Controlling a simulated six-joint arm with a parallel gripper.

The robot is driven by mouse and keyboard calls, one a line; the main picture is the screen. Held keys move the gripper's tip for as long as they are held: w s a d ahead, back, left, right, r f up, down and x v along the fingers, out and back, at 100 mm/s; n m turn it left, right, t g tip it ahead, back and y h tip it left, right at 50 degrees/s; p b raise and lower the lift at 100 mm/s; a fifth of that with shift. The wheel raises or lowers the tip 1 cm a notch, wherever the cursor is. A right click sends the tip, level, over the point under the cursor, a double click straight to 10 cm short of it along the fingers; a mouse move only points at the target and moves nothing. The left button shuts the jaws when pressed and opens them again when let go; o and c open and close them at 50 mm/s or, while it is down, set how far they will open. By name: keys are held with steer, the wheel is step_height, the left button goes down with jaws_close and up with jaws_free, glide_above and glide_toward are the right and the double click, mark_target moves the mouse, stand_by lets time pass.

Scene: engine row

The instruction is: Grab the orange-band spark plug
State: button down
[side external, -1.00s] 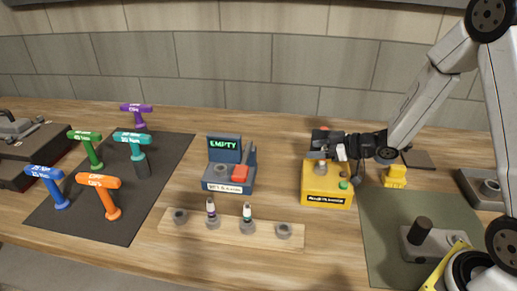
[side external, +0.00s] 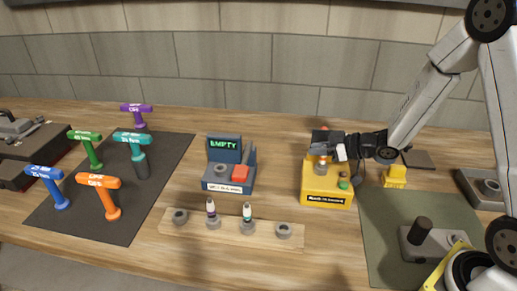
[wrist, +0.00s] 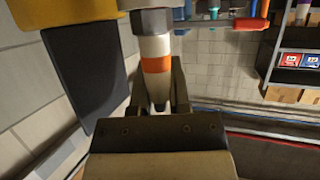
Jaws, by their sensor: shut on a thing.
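The orange-band spark plug (wrist: 155,62) is white with an orange ring and a grey hex collar, and stands between my fingers in the wrist view. In the side view it shows small (side external: 321,161) at the top of the yellow box (side external: 326,186). My gripper (side external: 327,158) reaches in from the right over that box, and in the wrist view (wrist: 158,98) its fingers are shut on the plug's white end. The plug's lower end is hidden, so I cannot tell whether it still sits in the box.
A wooden rack (side external: 230,230) holds a purple-band plug (side external: 211,208) and a teal-band plug (side external: 247,213). A blue tester (side external: 225,184) reading EMPTY stands left of the yellow box. A green mat (side external: 385,240) is at the right.

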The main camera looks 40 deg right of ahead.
steer(key=shift+r, duration=0.1)
step_height(320, 180, up, 10)
stand_by(0.8)
stand_by(0.5)
